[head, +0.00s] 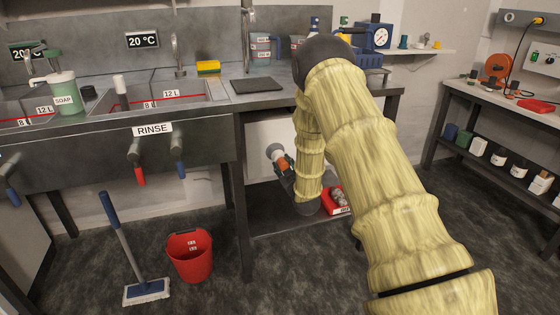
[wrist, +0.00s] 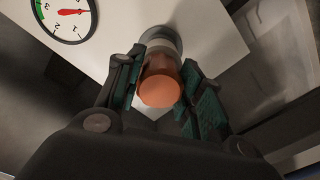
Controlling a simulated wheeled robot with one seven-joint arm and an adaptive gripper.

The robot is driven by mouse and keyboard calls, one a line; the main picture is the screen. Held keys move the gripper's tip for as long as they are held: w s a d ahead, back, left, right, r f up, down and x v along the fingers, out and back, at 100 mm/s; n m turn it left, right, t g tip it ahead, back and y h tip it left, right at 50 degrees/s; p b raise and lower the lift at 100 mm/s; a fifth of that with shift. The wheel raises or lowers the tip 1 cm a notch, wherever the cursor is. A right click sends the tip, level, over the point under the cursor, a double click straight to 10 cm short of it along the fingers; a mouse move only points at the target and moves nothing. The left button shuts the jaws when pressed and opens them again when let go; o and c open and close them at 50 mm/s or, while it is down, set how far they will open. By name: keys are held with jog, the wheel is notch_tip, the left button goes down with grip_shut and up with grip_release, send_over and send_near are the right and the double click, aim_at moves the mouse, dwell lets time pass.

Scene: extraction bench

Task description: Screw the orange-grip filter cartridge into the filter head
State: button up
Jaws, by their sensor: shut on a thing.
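The orange-grip filter cartridge (wrist: 160,92) is in the middle of the wrist view, its round orange end facing the camera. My gripper (wrist: 160,86) is shut on it, one teal-padded finger on each side. Beyond it, a pale collar and the round grey filter head (wrist: 158,34) line up with the cartridge in front of a white panel. In the head view the filter head (head: 274,149) is under the bench, with the orange of the cartridge (head: 283,163) just below it. Whether the threads are engaged is hidden. My gripper (head: 287,171) is partly covered by my arm there.
A dial gauge (wrist: 62,14) is on the white panel (wrist: 108,28) beside the filter head. A red bin (head: 334,205) with grey items stands on the lower shelf near my arm. A red bucket (head: 190,258) and a mop (head: 146,290) are on the floor at left.

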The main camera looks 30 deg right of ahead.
jog(key=m+p, duration=0.1)
jog(key=m, duration=0.4)
jog(key=shift+m, duration=0.3)
jog(key=m, duration=0.4)
jog(key=shift+d, duration=0.1)
jog(key=m, duration=0.3)
jog(key=shift+b, duration=0.4)
jog(key=o, duration=1.2)
jog(key=shift+s, duration=0.1)
jog(key=v, duration=1.1)
jog(key=shift+s, duration=0.35)
jog(key=shift+a+f, duration=0.1)
jog(key=shift+a, duration=0.1)
